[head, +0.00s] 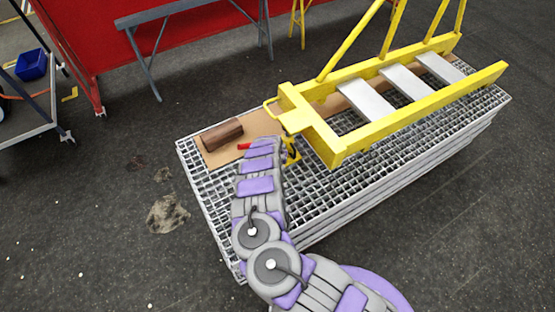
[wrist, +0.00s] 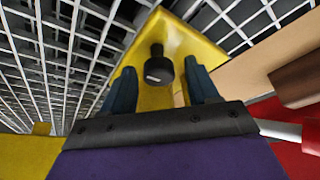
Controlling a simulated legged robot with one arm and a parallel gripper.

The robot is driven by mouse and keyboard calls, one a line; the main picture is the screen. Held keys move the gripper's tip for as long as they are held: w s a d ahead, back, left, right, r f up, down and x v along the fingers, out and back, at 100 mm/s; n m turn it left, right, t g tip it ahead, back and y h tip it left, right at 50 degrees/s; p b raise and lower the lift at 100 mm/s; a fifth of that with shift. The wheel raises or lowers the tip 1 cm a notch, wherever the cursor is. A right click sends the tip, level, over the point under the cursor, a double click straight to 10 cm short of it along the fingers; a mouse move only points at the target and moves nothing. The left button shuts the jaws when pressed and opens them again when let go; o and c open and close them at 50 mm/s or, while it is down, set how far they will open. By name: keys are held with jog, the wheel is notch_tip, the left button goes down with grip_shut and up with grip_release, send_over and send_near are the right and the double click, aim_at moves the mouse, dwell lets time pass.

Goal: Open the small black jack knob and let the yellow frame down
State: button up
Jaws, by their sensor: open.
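The yellow frame (head: 350,132), a ladder-like boom with grey rungs, lies above a stack of metal gratings in the head view. Its near end is beside my gripper (head: 287,148). In the wrist view, the small black knob (wrist: 159,70) sticks out from a yellow plate (wrist: 165,38), which I take for part of the jack. My gripper (wrist: 161,80) is open, its two dark blue fingers on either side of the knob with gaps on both sides. In the head view my own arm hides the knob and most of the jack.
The grating stack (head: 213,178) stands on a dark floor. A tan board (head: 258,124) on it bears a brown block (head: 222,134). A red-handled tool (head: 244,146) lies close to the gripper's left. A grey trestle (head: 190,12) stands behind; the floor at left is mostly free.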

jog(key=shift+a, duration=0.35)
jog(key=shift+d, duration=0.5)
jog(key=c, duration=0.6)
jog(key=shift+a, duration=0.15)
jog(key=c, duration=0.4)
